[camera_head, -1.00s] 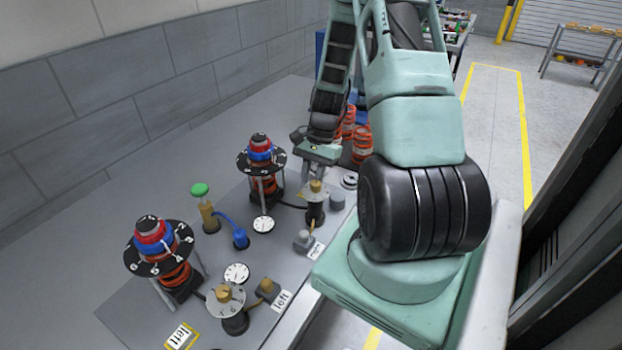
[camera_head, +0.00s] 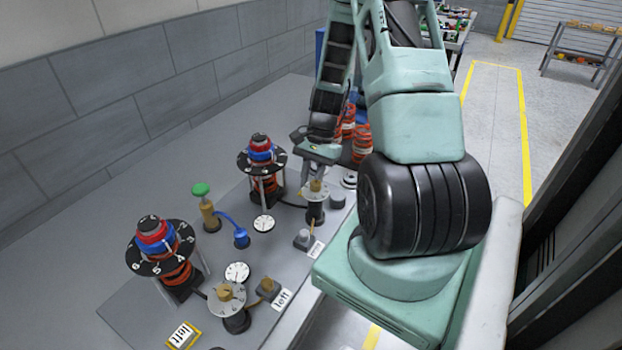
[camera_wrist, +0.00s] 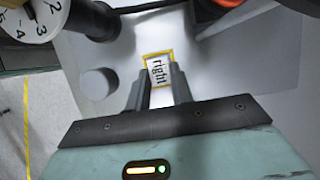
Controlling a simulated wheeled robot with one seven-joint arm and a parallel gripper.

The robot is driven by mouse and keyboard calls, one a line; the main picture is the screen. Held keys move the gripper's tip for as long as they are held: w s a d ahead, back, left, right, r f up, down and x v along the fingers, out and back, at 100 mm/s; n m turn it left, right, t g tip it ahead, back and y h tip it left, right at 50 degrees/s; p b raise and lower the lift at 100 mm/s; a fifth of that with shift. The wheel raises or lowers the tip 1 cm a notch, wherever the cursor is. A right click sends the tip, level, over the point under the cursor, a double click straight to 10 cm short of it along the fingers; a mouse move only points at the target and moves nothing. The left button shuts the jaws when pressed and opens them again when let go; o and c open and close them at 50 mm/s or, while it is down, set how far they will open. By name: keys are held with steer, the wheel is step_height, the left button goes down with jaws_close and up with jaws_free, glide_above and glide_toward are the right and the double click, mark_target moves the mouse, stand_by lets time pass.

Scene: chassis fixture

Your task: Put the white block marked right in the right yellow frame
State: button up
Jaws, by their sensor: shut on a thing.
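The white block marked right (camera_wrist: 157,71) is between the fingertips of my gripper (camera_wrist: 160,77) in the wrist view, and the fingers are shut on it. The right yellow frame (camera_wrist: 158,53) shows around the block, along its far edge and sides. The block appears lined up inside the frame; I cannot tell whether it rests on the surface or hangs slightly above it. In the head view my gripper (camera_head: 321,152) is over the far part of the panel, and its fingertips, the block and this frame are hidden.
A white block marked left sits in the left yellow frame (camera_head: 183,336). Dial towers (camera_head: 160,247) (camera_head: 262,158), a green-topped knob (camera_head: 201,190) and a blue part (camera_head: 241,237) stand on the panel. In the wrist view, a grey round post (camera_wrist: 100,84) and a numbered dial (camera_wrist: 32,20) are nearby.

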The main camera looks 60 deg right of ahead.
steer(key=shift+f, duration=0.1)
steer(key=o, duration=1)
steer(key=shift+o, duration=0.2)
step_height(320, 180, up, 7)
steer(key=p, duration=0.6)
